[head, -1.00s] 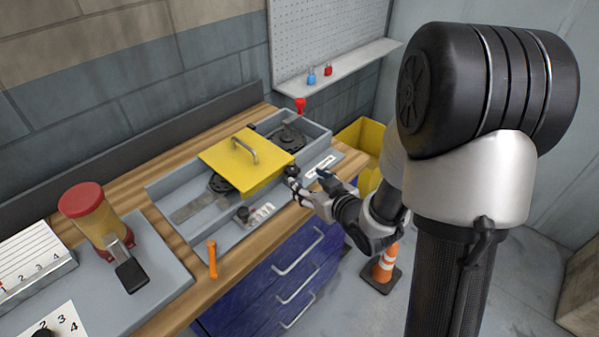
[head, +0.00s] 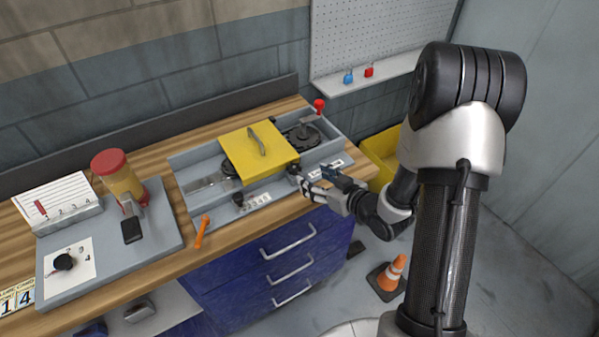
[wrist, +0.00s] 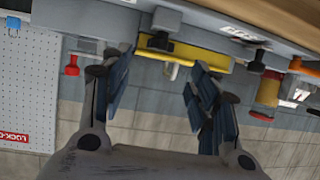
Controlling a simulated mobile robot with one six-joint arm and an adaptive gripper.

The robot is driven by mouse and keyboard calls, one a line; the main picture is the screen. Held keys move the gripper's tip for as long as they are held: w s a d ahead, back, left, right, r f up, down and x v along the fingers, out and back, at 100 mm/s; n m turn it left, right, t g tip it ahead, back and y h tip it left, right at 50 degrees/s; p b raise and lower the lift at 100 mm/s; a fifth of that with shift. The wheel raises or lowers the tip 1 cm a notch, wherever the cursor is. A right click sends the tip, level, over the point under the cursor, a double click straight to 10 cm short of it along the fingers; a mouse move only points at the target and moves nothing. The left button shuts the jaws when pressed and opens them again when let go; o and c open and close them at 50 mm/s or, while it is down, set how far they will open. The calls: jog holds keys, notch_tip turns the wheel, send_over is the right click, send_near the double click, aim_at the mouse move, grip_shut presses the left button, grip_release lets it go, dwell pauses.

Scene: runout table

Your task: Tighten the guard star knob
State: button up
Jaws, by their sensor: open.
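The yellow guard (head: 245,158) with a grey handle lies flat over the middle of the grey runout trough (head: 192,202). A small black knob (head: 294,170), apparently the guard star knob, is at the guard's front right corner. In the wrist view, which is upside down, a black knob (wrist: 158,42) shows by the yellow guard (wrist: 190,57), between the finger directions. My gripper (head: 312,178) is just in front of the trough near this knob. In the wrist view its fingers (wrist: 160,66) are spread and empty. Contact with the knob cannot be told.
Another black knob (head: 238,199) stands on the trough's front left. A red-topped knob (head: 319,104) rises at the back right. A traffic cone (head: 391,274) is on the floor.

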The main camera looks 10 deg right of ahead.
aim_at(296, 169)
jog(key=b+x, duration=0.1)
jog(key=x, duration=0.7)
jog(key=shift+w+a, duration=0.1)
jog(key=shift+w, duration=0.2)
jog(key=shift+c, duration=0.5)
jog(key=c, duration=1)
jog(key=shift+o, duration=0.2)
jog(key=shift+b, duration=0.3)
